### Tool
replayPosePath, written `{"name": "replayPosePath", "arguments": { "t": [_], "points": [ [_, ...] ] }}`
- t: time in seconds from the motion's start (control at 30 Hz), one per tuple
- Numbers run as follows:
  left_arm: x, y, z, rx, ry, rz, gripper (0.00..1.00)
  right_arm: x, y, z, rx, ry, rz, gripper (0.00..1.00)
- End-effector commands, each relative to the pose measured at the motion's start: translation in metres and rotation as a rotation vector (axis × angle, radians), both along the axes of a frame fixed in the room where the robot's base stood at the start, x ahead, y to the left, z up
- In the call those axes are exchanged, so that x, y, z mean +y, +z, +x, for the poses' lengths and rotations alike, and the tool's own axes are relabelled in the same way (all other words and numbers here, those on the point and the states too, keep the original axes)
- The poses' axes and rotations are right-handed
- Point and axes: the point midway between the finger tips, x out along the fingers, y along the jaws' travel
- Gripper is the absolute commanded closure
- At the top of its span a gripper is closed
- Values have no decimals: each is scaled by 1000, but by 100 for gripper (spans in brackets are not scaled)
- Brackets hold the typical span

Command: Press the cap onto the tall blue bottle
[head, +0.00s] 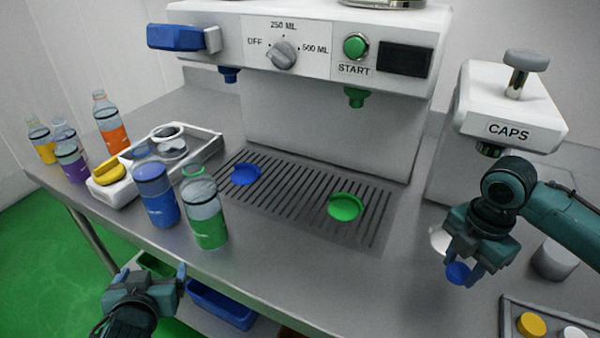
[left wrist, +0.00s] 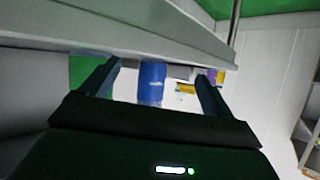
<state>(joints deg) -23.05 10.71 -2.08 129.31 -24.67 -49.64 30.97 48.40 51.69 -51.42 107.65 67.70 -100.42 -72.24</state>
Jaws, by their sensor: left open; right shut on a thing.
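The tall blue bottle (head: 160,196) stands upright near the table's front edge, left of the middle. It also shows in the left wrist view (left wrist: 151,82), between the fingers in the picture but beyond them. My left gripper (head: 145,274) is open and empty, in front of the table edge and apart from the bottle. My right gripper (head: 461,262) is shut on a blue cap (head: 457,274), held at the right of the table in front of the CAPS dispenser (head: 500,115), far from the bottle.
A green bottle (head: 207,222) stands close right of the blue one. A white tray (head: 207,150) lies behind them, with orange, purple and yellow bottles further left. The filling machine (head: 330,45) stands at the back. A cap tray (head: 510,318) is at the right front.

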Motion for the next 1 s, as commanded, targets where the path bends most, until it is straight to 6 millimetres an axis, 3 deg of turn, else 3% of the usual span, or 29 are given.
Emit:
{"name": "replayPosePath", "arguments": {
  "t": [0.1, 0.3, 0.77, 1.0],
  "points": [
    [16, 34, 31, -216, 8, 24, 13, -2, -2, 1, -1, 43, -1, 83],
    [20, 68, 56, -416, -42, 37, 13, -3, -2, 1, -1, 65, -1, 83],
    [20, 76, 62, -463, -64, 38, 13, -3, -2, 1, -1, 68, -1, 83],
    [28, 78, 95, -465, -65, 39, 13, -3, 5, 1, -1, 68, -1, 83]
  ]
}}
